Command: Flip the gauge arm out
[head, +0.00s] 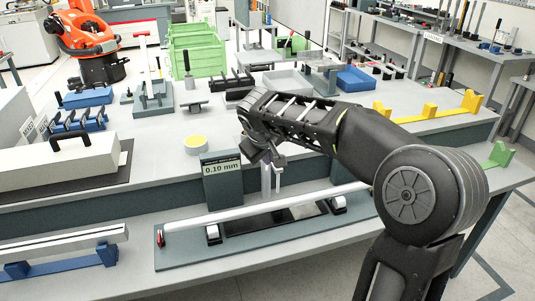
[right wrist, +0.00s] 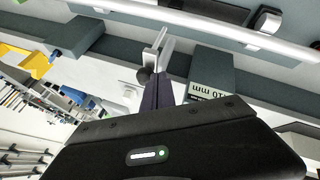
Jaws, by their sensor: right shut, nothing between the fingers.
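The gauge is a dark grey box (head: 222,180) with a display reading 0.10 mm, behind a long pale bar (head: 265,207). The gauge box also shows in the right wrist view (right wrist: 212,72), with its label upside down. A slim light grey piece (head: 267,180), seemingly the gauge arm, stands just right of the box; it shows in the right wrist view (right wrist: 150,52) too. My right gripper (head: 277,161) is shut and empty, close beside this piece. In the right wrist view its dark fingers (right wrist: 163,90) point at it; I cannot tell whether they touch. My left gripper is out of view.
The bar rests on two supports on a grey base plate (head: 180,256). A white case (head: 60,162) lies to the left, and a yellow rack (head: 430,112) stands behind my right arm.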

